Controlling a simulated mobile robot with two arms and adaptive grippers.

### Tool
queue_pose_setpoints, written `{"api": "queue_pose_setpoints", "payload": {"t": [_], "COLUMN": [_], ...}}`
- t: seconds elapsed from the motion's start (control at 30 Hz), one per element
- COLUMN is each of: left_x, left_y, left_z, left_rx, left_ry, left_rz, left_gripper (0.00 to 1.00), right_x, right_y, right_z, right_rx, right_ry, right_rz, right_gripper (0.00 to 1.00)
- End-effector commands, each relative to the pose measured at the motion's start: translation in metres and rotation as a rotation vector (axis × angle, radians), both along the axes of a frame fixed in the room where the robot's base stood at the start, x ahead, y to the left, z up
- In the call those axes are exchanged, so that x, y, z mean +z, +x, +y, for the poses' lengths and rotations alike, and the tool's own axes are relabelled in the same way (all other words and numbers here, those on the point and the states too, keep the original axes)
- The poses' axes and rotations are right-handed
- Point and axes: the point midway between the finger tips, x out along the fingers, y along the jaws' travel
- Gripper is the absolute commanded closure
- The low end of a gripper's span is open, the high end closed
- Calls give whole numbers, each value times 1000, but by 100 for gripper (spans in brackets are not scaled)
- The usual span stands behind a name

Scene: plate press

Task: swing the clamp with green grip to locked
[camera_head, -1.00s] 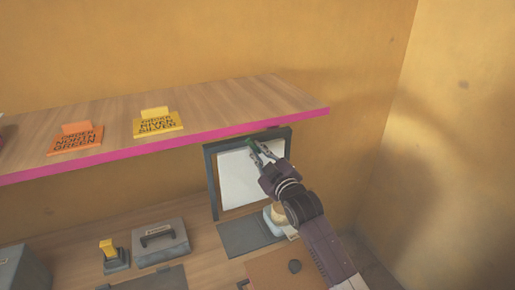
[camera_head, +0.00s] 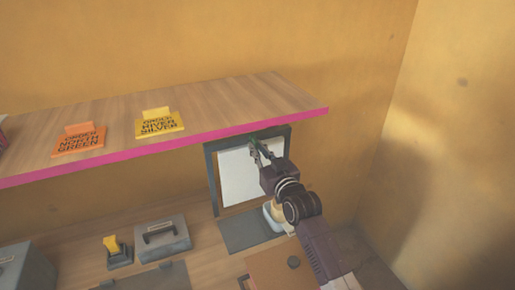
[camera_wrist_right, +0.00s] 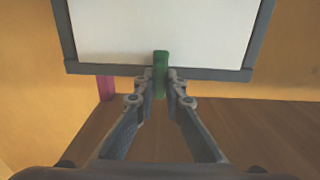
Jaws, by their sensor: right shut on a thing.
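The clamp's green grip (camera_wrist_right: 161,75) stands upright between the fingertips of my right gripper (camera_wrist_right: 161,82) in the right wrist view. The fingers are shut on it, at the edge of a dark grey frame (camera_wrist_right: 110,69) that holds a white sheet (camera_wrist_right: 110,25). In the head view my right gripper (camera_head: 262,153) is at the upper right of that frame (camera_head: 213,180), below the shelf. The green grip (camera_head: 254,146) shows there only as a small dark green bit. The rest of the clamp is hidden or too small to tell. My left gripper is not in view.
A wooden shelf (camera_head: 230,98) with a pink front edge runs above, carrying an orange card (camera_head: 79,140) and a yellow card (camera_head: 158,122). On the counter below are a grey box with a handle (camera_head: 161,240) and a yellow-topped stand (camera_head: 113,249).

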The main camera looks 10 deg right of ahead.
Motion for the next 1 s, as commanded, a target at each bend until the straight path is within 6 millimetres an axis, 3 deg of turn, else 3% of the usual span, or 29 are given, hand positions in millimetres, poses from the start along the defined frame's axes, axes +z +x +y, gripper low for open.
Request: {"api": "queue_pose_setpoints", "payload": {"t": [0.47,0.5,0.67,1.0], "left_x": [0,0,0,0], "left_y": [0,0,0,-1], "left_z": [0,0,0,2], "left_rx": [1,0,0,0], "left_ry": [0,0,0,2], "left_rz": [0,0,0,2], "left_gripper": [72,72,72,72], "right_x": [-2,-2,-1,-1], "right_y": [0,0,0,-3], "right_z": [0,0,0,-1], "right_rx": [0,0,0,0], "right_ry": [18,18,16,15], "right_rz": [8,8,6,4], "right_gripper": [100,89,72,72]}}
